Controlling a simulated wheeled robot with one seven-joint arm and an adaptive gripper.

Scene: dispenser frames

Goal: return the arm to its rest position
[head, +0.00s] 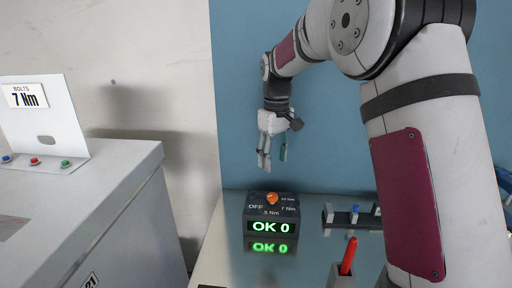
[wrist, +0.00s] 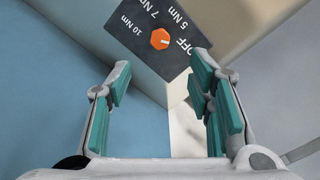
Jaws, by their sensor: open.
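My arm reaches in from the right in the head view and bends down to my gripper (head: 273,155). The gripper hangs open and empty in front of the blue wall, above the dark torque controller box (head: 272,205). In the wrist view the gripper (wrist: 160,100) shows two spread fingers with teal pads and nothing between them. The controller box (wrist: 140,20) lies beyond the fingertips there, with its orange knob (wrist: 160,39) in view. In the head view the box's display reads "OK 0" in green, and the knob (head: 272,198) sits on top.
A shiny table (head: 215,262) bears the controller. To its right stand a small rack (head: 346,216) with coloured pieces and a holder with a red tool (head: 348,256). A grey cabinet (head: 110,215) with a "BOLTS 7 Nm" sign (head: 27,96) stands at the left. Air around my gripper is clear.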

